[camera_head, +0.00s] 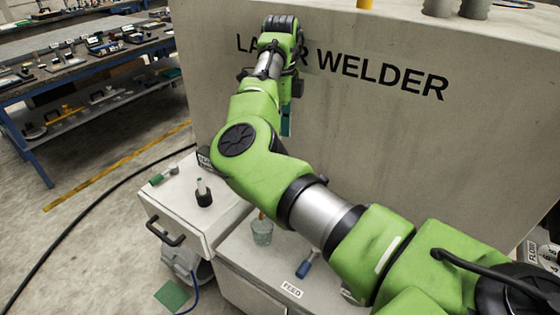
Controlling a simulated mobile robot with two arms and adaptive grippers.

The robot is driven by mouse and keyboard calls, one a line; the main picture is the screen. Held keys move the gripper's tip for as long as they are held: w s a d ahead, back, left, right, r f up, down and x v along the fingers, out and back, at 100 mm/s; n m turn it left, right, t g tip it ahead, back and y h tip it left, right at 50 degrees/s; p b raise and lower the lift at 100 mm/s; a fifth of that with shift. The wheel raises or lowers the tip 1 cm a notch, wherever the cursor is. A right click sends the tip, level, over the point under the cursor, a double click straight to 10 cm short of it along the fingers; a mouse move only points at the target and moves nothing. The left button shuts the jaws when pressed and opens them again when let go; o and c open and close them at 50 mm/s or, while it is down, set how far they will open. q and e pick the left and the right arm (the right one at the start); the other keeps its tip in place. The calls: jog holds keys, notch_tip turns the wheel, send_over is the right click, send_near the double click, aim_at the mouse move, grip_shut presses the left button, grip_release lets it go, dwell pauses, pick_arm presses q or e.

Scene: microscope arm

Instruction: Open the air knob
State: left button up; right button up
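No air knob can be made out for certain in the head view. My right arm comes in from the lower right and reaches up in front of the laser welder (390,130). My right gripper (287,122) is mostly hidden behind the wrist and forearm; only a small teal and dark part shows, so its fingers cannot be judged. My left gripper is out of view.
A drawer unit (170,222) with a black handle carries a small black holder (203,198) and a green-ended item (163,176). A clear cup (262,232) stands beside my arm. A black cable (80,222) crosses the floor. A workbench (75,65) stands at the upper left.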

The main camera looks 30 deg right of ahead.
jog(key=f, duration=0.2)
jog(key=s+f, duration=0.1)
jog(key=f+p, duration=0.1)
jog(key=f, duration=0.1)
jog(key=shift+s+a+f, duration=0.15)
jog(key=shift+a+f, duration=0.2)
jog(key=shift+a, duration=0.05)
jog(key=f, duration=0.4)
jog(key=shift+w+d+p, duration=0.2)
jog(key=shift+w+p, duration=0.1)
jog(key=shift+p, duration=0.1)
notch_tip(320, 180, down, 2)
jog(key=shift+f, duration=0.1)
jog(key=shift+s+f, duration=0.1)
jog(key=shift+f, duration=0.5)
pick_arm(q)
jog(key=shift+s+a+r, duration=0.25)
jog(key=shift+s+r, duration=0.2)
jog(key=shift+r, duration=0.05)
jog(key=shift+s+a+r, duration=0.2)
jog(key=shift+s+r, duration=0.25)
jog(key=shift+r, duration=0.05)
pick_arm(e)
jog(key=c, duration=1.1)
